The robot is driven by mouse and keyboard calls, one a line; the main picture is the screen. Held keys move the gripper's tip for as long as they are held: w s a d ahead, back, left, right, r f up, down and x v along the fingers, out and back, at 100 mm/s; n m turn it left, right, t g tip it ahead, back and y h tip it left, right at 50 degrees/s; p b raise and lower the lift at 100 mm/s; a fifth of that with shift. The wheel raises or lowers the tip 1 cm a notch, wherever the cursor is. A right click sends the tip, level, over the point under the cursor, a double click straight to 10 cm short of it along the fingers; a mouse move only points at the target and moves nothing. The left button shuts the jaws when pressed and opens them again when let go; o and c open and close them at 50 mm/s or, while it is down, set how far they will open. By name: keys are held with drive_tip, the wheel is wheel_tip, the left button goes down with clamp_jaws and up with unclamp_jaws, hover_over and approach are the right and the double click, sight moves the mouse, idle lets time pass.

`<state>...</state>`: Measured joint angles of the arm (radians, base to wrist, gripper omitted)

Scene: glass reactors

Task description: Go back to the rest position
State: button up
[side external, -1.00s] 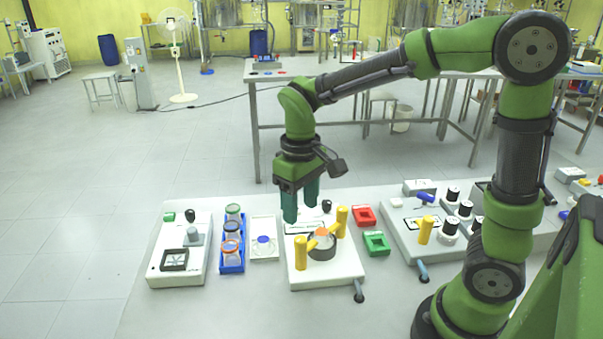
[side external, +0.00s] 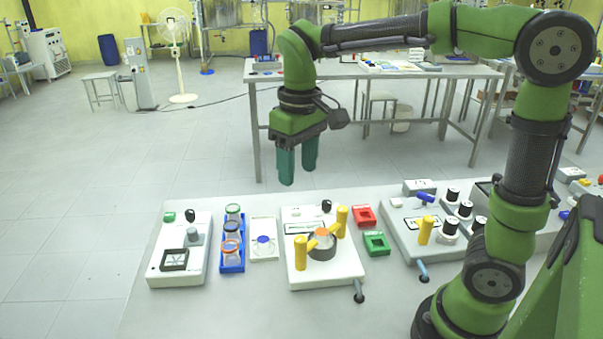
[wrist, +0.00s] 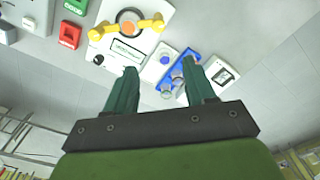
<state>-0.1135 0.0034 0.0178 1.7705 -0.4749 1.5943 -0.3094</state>
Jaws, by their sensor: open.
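My gripper (side external: 298,166) hangs in the air above the far edge of the work table, fingers pointing down. It is open, with a gap between its two teal fingers, and nothing is between them. In the wrist view, my gripper (wrist: 160,88) is also open and empty. Below it stands a white device (side external: 327,272) with yellow handles and an orange-topped vessel in a dark ring; the white device (wrist: 117,50) shows upper left of the fingers in the wrist view.
A blue rack (side external: 232,267) with several glass vessels, a white plate (side external: 263,226) and a white box device (side external: 157,270) stand to the left. A red holder (side external: 363,217) and a green holder (side external: 377,243) stand right of the yellow-handled device. Another device (side external: 408,246) is farther right. Air around my gripper is clear.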

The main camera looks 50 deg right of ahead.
drive_tip(key=s+d+f+m+t+y, duration=0.1)
drive_tip(key=s+m+t+y, duration=0.1)
drive_tip(key=s+t, duration=0.4)
drive_tip(key=s+m, duration=0.1)
drive_tip(key=s, duration=0.3)
drive_tip(key=shift+s+f+m+t, duration=0.25)
drive_tip(key=shift+f+m+t, duration=0.05)
drive_tip(key=shift+t, duration=0.1)
drive_tip(key=shift+d, duration=0.1)
idle(0.9)
